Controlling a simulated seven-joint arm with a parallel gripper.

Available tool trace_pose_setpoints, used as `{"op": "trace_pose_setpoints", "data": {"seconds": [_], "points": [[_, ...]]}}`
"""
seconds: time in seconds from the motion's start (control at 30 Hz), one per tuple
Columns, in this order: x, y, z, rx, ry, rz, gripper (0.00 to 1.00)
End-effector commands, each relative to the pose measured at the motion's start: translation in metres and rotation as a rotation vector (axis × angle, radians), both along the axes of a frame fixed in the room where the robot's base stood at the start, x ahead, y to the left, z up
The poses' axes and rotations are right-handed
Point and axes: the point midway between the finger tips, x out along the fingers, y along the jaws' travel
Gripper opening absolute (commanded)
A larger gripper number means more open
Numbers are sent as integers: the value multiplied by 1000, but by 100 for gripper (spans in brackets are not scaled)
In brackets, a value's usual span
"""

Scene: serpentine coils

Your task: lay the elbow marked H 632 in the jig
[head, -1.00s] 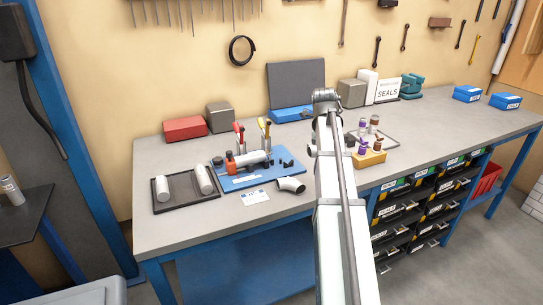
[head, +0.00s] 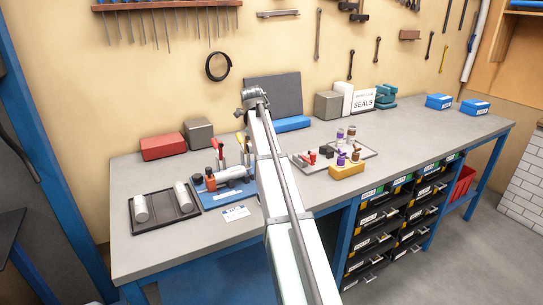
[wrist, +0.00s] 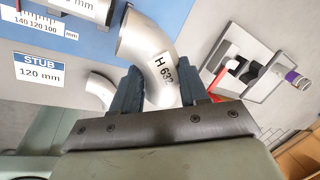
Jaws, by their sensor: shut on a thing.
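The elbow marked H 632 (wrist: 147,38) is a grey curved pipe piece with a white label, seen in the wrist view. My gripper (wrist: 163,92) is shut on it, one blue-grey finger on each side. In the head view my arm hides the gripper and the held elbow. The jig appears to be the blue board (head: 222,196), with a grey pipe (head: 232,174) lying on it. Its blue surface also shows in the wrist view (wrist: 90,42), behind the held elbow; I cannot tell whether they touch. A second grey elbow (wrist: 100,88) lies on the bench.
A STUB 120 mm card (wrist: 38,70) lies by the board. A dark tray (head: 164,224) with two pale cylinders is left of it. Upright tools with red and yellow handles (head: 217,150) stand behind the pipe. A grey tray (head: 368,152) and yellow block (head: 346,171) are right of my arm.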

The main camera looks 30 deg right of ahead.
Motion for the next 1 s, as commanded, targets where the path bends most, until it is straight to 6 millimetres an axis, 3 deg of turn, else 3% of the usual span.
{"op": "trace_pose_setpoints", "data": {"seconds": [0.33, 0.8, 1.0], "points": [[-1, -1, -7, 2, -10, -55, 7], [-1, -1, -42, 2, -10, -55, 7], [-1, -1, -48, 2, -10, -55, 7]]}}
